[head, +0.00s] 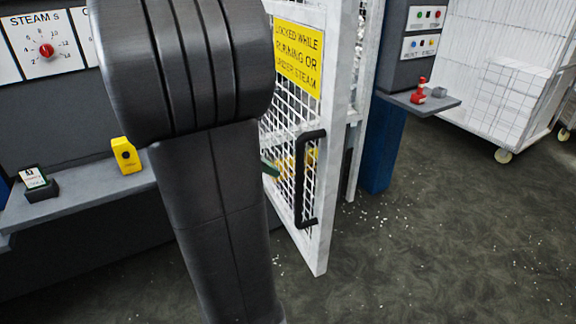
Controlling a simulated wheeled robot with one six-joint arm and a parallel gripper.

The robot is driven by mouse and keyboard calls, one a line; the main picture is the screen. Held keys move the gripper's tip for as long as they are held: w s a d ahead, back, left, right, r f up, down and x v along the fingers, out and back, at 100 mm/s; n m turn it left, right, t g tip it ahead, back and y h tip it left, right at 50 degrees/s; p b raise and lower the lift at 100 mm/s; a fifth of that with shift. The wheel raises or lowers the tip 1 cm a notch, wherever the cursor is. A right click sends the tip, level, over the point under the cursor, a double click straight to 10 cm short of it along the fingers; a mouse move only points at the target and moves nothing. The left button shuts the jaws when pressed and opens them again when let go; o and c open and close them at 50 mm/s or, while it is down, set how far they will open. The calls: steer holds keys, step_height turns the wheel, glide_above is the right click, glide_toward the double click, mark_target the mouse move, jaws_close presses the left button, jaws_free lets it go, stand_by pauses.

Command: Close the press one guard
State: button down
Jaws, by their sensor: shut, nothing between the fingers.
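The press guard (318,205) is a white-framed mesh door right of centre. It appears swung out towards me, at an angle to the machine. It carries a yellow sign (298,58) reading "LOCKED WHILE RUNNING OR UNDER STEAM" and a black upright bar handle (301,180) near its free edge. My own dark arm link crosses the picture left of the guard and hides its left part and some of the press behind. My gripper is not in view. Something yellow and green shows through the mesh, too unclear to name.
A grey shelf (90,190) at left bears a yellow block (126,156) and a small dark holder with a card (38,184). A steam dial panel (42,47) is above. At right are a small shelf with a red item (418,92) and a white mesh cart (495,75). Speckled floor lies clear.

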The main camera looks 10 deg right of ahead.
steer(key=shift+w+d+f+p, duration=0.15)
steer(key=shift+w+d, duration=0.05)
steer(key=shift+d, duration=0.6)
steer(key=shift+w+d+f+p, duration=0.15)
steer(key=shift+w+d, duration=0.05)
steer(key=shift+d, duration=0.55)
steer(key=shift+w+d+f+p, duration=0.15)
steer(key=shift+w+d, duration=0.05)
steer(key=shift+d, duration=0.6)
